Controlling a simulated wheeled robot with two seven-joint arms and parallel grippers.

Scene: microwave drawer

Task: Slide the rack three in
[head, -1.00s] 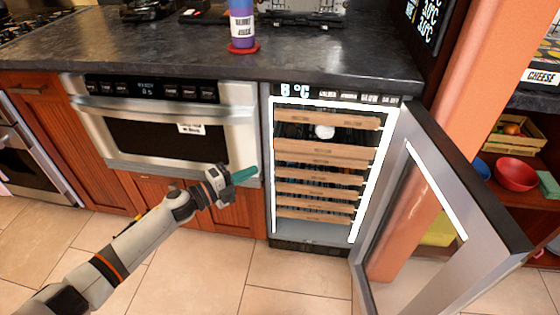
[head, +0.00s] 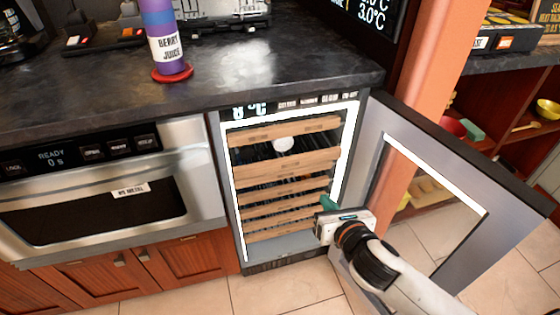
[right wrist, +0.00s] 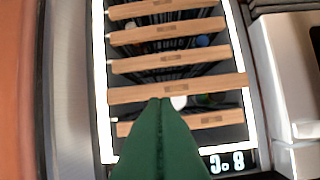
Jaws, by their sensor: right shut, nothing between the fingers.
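The wine cooler (head: 228,190) stands open under the counter, with several wooden-fronted racks. The second rack from the top (head: 285,168) looks wider and nearer than the others, so it sticks out. It also shows in the right wrist view as the widest slat (right wrist: 180,88). The top rack (head: 275,134) and the lower racks (head: 285,205) sit further back. Labels on the fronts are too small to read. My right gripper (head: 328,204) is shut and empty, in front of the lower racks at their right end; its green fingers (right wrist: 160,105) point at the racks. My left gripper is out of view.
The open glass door (head: 440,195) stands right of the cooler, close beside my right arm. A microwave drawer (head: 110,185) is to the left. A purple juice bottle (head: 166,38) stands on a red coaster on the counter above.

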